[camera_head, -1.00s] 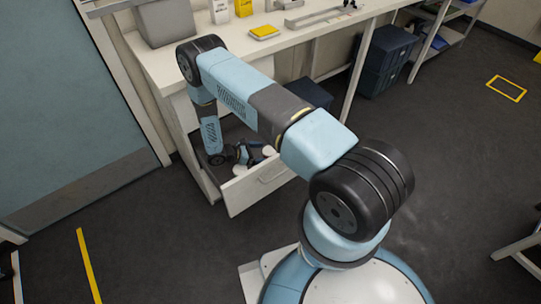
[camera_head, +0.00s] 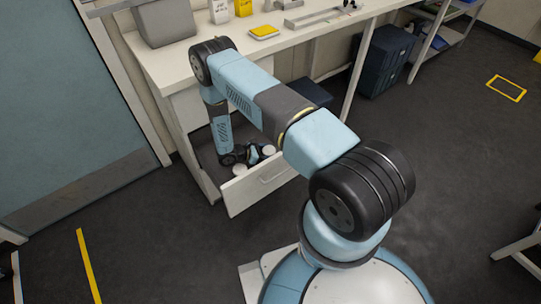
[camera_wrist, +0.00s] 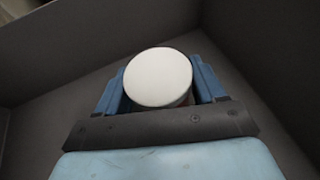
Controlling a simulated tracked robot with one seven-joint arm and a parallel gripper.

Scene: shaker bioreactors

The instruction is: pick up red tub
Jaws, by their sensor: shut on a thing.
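In the wrist view a round tub with a plain white lid (camera_wrist: 158,77) sits between the two blue fingers of my gripper (camera_wrist: 160,88). The gripper is shut on it. In the head view my gripper (camera_head: 254,153) is low inside the open drawer (camera_head: 262,188). I cannot tell there which is the held tub.
The drawer's grey walls (camera_wrist: 255,75) rise around my gripper in the wrist view. The white bench (camera_head: 158,65) stands above and behind the drawer, with a grey box (camera_head: 165,22) and a yellow item (camera_head: 264,32) on top. Dark bins (camera_head: 384,60) stand under the bench.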

